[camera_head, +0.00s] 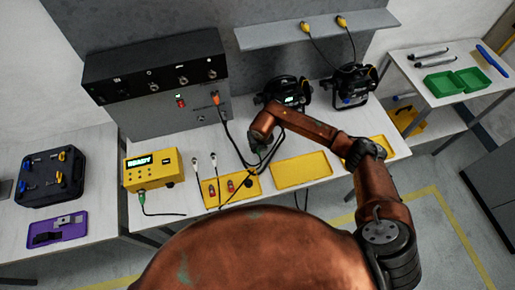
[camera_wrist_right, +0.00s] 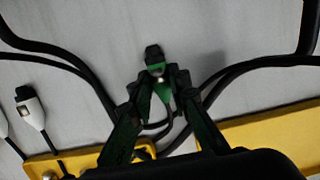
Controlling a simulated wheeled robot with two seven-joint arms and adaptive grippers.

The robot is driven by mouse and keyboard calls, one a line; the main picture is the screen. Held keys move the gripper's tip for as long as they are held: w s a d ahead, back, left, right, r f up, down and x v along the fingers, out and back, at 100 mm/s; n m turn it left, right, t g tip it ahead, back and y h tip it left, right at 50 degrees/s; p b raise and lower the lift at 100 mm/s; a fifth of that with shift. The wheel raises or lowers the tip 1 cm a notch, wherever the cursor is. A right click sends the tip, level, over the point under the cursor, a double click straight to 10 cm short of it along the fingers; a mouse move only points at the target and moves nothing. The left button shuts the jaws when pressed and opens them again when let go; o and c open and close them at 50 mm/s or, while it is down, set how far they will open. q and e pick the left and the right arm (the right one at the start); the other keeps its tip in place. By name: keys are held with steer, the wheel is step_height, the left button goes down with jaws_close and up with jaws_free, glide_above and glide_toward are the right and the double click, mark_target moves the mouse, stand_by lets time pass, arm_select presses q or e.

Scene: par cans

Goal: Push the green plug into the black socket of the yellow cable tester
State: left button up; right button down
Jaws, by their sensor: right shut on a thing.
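The yellow cable tester (camera_head: 150,168) stands on the white table at the left, its lit screen reading READY. A dark spot (camera_head: 169,185) on its front looks like the black socket. A green-ended lead (camera_head: 142,196) is at the tester's lower left front. My right gripper (camera_head: 263,148) is well to the right of the tester, low over the table. In the right wrist view it is shut on a green plug (camera_wrist_right: 157,70) with a black tip, which points away from the gripper, its cable trailing back between the fingers. My left gripper is not in view.
Two white-ended leads (camera_head: 204,164) stand between the tester and my gripper. Yellow trays (camera_head: 300,171) line the table's front edge. A large grey and black box (camera_head: 158,78) stands behind. Black cables loop beside my gripper, and black lamps (camera_head: 352,86) stand behind it.

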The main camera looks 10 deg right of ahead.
steer(key=shift+r, duration=0.15)
steer(key=shift+w+p+v, duration=0.2)
steer(key=shift+p+v, duration=0.35)
steer(key=shift+v, duration=0.25)
steer(key=shift+w+p+v, duration=0.15)
steer(key=shift+p+v, duration=0.35)
steer(key=shift+v, duration=0.25)
steer(key=shift+w+p+v, duration=0.2)
steer(key=shift+p+v, duration=0.35)
steer(key=shift+v, duration=0.25)
steer(key=shift+r, duration=0.1)
